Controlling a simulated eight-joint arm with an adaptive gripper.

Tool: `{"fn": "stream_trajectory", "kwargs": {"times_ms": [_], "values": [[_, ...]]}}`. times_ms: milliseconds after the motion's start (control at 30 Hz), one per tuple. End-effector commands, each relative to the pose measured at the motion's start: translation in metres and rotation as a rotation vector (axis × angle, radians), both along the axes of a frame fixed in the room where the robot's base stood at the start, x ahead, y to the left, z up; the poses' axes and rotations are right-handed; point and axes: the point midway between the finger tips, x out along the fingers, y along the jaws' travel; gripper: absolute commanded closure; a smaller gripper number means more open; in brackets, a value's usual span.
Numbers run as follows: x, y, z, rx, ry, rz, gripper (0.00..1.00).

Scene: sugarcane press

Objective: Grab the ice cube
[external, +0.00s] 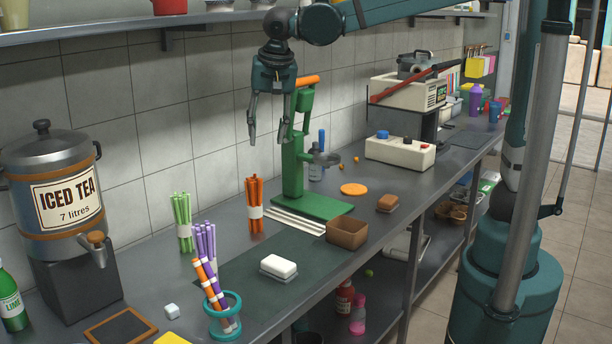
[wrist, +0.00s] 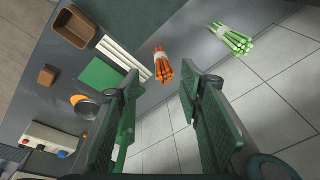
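A small pale ice cube (external: 172,310) lies on the grey counter (external: 140,290) near the front left in the external view, between the iced tea dispenser and the teal ring holder. It does not show in the wrist view. My gripper (external: 267,140) hangs high above the counter, beside the green press, far up and to the right of the cube. Its fingers point down and stand apart with nothing between them. In the wrist view my gripper (wrist: 160,110) also shows its two fingers spread.
The iced tea dispenser (external: 58,190) stands left of the cube. Green (external: 183,222), purple (external: 206,245) and orange (external: 254,205) bundles stand behind. The green press (external: 294,170) is beside my gripper.

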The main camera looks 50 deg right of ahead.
Motion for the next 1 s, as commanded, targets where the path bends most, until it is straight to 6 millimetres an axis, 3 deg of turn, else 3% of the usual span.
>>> {"fn": "stream_trajectory", "kwargs": {"times_ms": [533, 1000], "values": [[0.024, 0.138, -0.014, -0.039, 0.033, -0.247, 0.63], [0.015, 0.262, -0.046, -0.090, 0.009, -0.469, 0.63]]}}
